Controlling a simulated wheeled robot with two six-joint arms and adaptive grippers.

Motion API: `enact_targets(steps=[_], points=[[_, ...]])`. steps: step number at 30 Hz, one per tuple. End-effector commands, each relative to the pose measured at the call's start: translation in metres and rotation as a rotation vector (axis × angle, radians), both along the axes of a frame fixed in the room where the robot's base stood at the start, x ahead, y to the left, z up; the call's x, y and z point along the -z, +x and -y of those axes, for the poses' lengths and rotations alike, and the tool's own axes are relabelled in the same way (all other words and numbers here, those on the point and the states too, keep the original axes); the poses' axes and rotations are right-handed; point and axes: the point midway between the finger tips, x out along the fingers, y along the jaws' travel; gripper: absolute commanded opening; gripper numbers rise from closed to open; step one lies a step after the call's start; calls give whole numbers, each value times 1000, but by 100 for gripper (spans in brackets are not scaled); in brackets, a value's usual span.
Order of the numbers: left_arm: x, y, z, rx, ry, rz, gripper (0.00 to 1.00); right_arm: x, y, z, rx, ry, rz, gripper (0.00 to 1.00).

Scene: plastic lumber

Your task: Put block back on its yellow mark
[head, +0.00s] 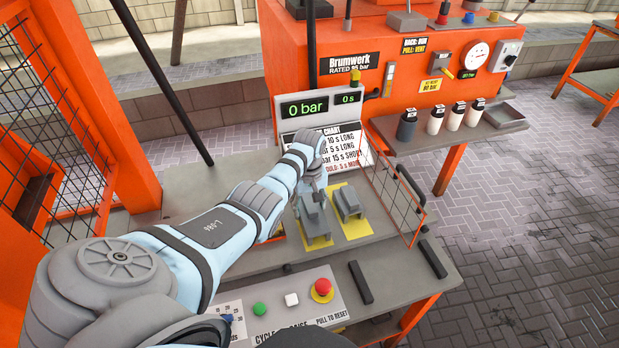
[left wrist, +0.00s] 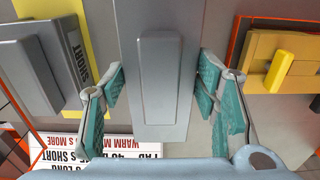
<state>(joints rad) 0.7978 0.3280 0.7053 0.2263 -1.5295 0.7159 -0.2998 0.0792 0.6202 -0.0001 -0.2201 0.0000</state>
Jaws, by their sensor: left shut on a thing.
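My left gripper (head: 314,192) comes down from above on a grey metal block (head: 316,228). Yellow marking (head: 318,246) shows at the edge of this block in the head view; I cannot tell whether the block touches the surface. A second grey block (head: 347,203) stands to the right on a yellow mark (head: 353,230). In the wrist view this second block (left wrist: 35,70) is at left, beside the word SHORT. My right gripper is out of view.
A pressure display (head: 306,108) and chart (head: 338,148) stand behind the blocks. A wire mesh guard (head: 396,205) is at right. Green and red buttons (head: 322,290) are on the front panel. Several bottles (head: 436,119) stand on a shelf at right.

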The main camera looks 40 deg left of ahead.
Motion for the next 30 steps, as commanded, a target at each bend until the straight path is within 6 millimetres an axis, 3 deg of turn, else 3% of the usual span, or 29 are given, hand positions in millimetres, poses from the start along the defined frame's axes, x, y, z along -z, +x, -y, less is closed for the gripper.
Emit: enact_targets(steps=[30], points=[[5,1,0,0,0,1,0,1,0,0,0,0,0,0]])
